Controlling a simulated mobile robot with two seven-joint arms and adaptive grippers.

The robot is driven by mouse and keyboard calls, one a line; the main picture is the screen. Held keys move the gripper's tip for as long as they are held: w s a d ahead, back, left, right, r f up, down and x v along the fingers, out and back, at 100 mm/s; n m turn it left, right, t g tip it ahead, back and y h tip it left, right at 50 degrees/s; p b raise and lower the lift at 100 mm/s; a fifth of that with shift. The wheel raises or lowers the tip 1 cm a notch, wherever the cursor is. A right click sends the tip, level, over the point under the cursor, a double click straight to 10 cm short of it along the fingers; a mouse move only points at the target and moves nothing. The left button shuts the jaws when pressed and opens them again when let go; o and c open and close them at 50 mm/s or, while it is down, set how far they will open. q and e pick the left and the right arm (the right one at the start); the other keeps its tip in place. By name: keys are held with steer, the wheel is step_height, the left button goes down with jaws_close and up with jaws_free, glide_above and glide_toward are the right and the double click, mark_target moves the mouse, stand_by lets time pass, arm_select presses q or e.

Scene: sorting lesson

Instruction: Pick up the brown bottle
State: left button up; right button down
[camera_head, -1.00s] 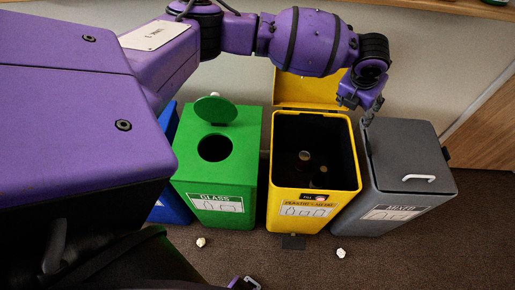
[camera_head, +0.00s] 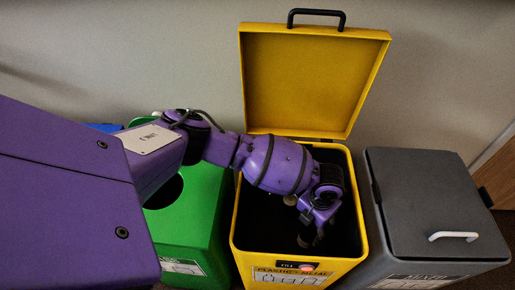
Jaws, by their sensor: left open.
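My left gripper (camera_head: 317,232) is open and points down inside the mouth of the yellow bin (camera_head: 242,262). A small dark round shape (camera_head: 304,241) shows right by the fingertips. It may be the top of the brown bottle, but it is too dark to be sure. Another small tan round shape (camera_head: 290,200) shows beside the wrist, partly hidden by my arm. I cannot tell whether the fingers touch anything. The bin's inside is mostly black, and my arm covers part of it. My right gripper is not in view.
The yellow bin's lid (camera_head: 312,85) stands raised against the wall. A green bin (camera_head: 205,225) with a round hole is on the left, partly behind my arm. A grey bin (camera_head: 425,205) with a closed lid and white handle is close on the right.

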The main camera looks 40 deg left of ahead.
arm_select(q)
step_height(320, 180, down, 5)
steer(key=shift+w+f+b, duration=0.1)
steer(key=shift+w+b, duration=0.05)
steer(key=shift+b, duration=0.4)
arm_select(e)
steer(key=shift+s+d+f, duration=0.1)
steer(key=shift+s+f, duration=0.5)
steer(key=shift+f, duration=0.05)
arm_select(q)
steer(key=shift+c, duration=0.2)
